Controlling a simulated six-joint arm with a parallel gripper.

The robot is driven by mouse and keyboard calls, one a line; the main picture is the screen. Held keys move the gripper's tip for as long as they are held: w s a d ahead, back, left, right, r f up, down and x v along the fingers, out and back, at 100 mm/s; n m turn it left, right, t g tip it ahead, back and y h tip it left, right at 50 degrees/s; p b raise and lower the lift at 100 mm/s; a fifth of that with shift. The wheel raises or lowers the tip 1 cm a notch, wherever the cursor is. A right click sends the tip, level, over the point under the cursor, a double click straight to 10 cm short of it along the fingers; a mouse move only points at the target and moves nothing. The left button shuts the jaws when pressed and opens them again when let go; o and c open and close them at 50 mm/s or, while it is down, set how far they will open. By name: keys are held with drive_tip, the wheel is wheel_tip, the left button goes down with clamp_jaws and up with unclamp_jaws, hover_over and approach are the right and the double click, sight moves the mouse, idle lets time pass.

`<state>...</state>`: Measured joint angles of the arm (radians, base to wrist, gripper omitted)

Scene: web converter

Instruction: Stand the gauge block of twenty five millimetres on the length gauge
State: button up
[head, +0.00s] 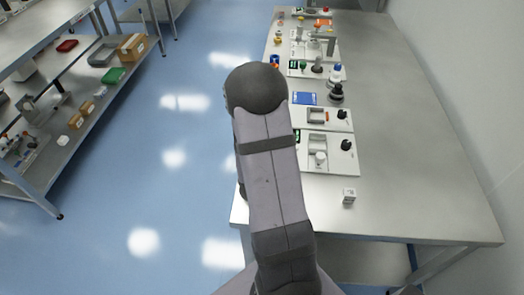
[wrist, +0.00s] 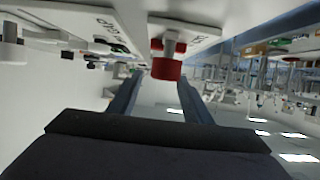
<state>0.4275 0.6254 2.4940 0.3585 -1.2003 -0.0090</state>
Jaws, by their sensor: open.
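My gripper (wrist: 158,92) is open in the wrist view, with its two dark blue fingers spread apart and nothing held between them. A red knob (wrist: 166,69) on a metal stem sits just beyond the fingertips, on a pale lettered plate (wrist: 198,28). I cannot tell whether this is part of the length gauge. In the head view my arm hides the gripper. A small white block (head: 349,196) with dark marks stands alone on the bench; I cannot tell whether it is the gauge block of twenty five millimetres.
The steel bench (head: 410,165) carries a row of pale instrument plates (head: 343,165) along its left side. The bench's right side is clear. Shelves (head: 50,160) stand across the floor.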

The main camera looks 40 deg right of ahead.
drive_tip(key=shift+s+a+r, duration=0.2)
drive_tip(key=shift+s+a, duration=0.3)
drive_tip(key=shift+s+a+r+p, duration=0.1)
drive_tip(key=shift+r+p, duration=0.2)
drive_tip(key=shift+p, duration=0.35)
drive_tip(key=p+v, duration=0.2)
drive_tip(key=p, duration=0.4)
drive_tip(key=shift+s+a+r, duration=0.15)
drive_tip(key=shift+s+a, duration=0.05)
drive_tip(key=shift+a, duration=0.05)
drive_tip(key=shift+f+p+v, duration=0.2)
drive_tip(key=shift+p+v, duration=1.1)
drive_tip(key=shift+p, duration=0.05)
drive_tip(key=shift+s, duration=0.15)
